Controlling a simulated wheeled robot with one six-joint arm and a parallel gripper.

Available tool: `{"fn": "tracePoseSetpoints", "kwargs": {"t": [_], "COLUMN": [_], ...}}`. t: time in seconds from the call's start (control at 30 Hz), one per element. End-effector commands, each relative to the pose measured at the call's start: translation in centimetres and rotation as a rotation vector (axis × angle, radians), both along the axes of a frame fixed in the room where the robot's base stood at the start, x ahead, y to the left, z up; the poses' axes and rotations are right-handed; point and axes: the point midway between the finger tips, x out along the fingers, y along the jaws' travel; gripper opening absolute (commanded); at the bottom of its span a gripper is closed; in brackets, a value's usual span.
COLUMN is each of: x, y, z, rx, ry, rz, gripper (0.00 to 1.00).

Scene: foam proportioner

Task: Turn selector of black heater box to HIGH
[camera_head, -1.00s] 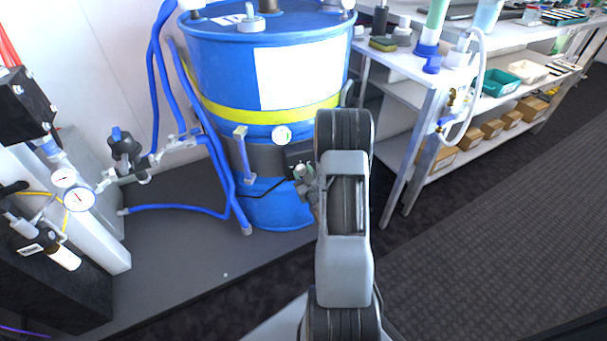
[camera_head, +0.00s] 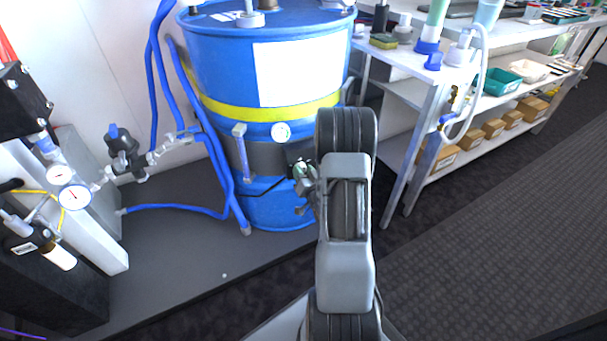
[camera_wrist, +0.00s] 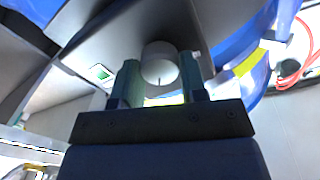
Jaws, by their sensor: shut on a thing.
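The black heater box (camera_head: 299,152) is on the dark band around the blue drum, partly hidden behind my arm in the head view. In the wrist view its face (camera_wrist: 120,45) looks grey and carries a small lit green display (camera_wrist: 101,73). The round pale selector knob (camera_wrist: 160,60) has a dark mark at its lower edge and sits between my two greenish fingers. My gripper (camera_wrist: 160,77) is shut on the knob, a finger on each side. In the head view my gripper (camera_head: 307,185) is at the box. Position labels are not readable.
The blue drum (camera_head: 220,75) has a yellow band and a round gauge (camera_head: 281,132). Blue hoses (camera_head: 175,209) hang and lie at left, near a pipe stand with gauges (camera_head: 75,196). A shelf table (camera_head: 412,145) stands at right. Carpet at front right is clear.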

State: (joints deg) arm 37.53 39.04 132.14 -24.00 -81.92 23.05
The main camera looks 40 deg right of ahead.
Motion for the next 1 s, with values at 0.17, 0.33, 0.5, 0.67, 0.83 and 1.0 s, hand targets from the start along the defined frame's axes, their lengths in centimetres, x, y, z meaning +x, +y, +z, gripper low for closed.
{"fn": "tracePoseSetpoints", "kwargs": {"t": [0.17,0.33,0.5,0.67,0.83,1.0], "x": [0.01,0.00,-0.01,0.00,0.00,0.00], "y": [-0.05,-0.06,-0.07,-0.08,-0.08,-0.08], "z": [-0.03,-0.02,-0.01,0.00,0.00,0.01], "rx": [0.148,0.274,0.370,0.432,0.469,0.483], "ry": [-0.038,-0.068,-0.092,-0.107,-0.116,-0.120], "rz": [-0.001,0.000,0.000,0.000,0.000,0.000], "gripper": [0.16,0.16,0.16,0.16,0.16,0.16]}}
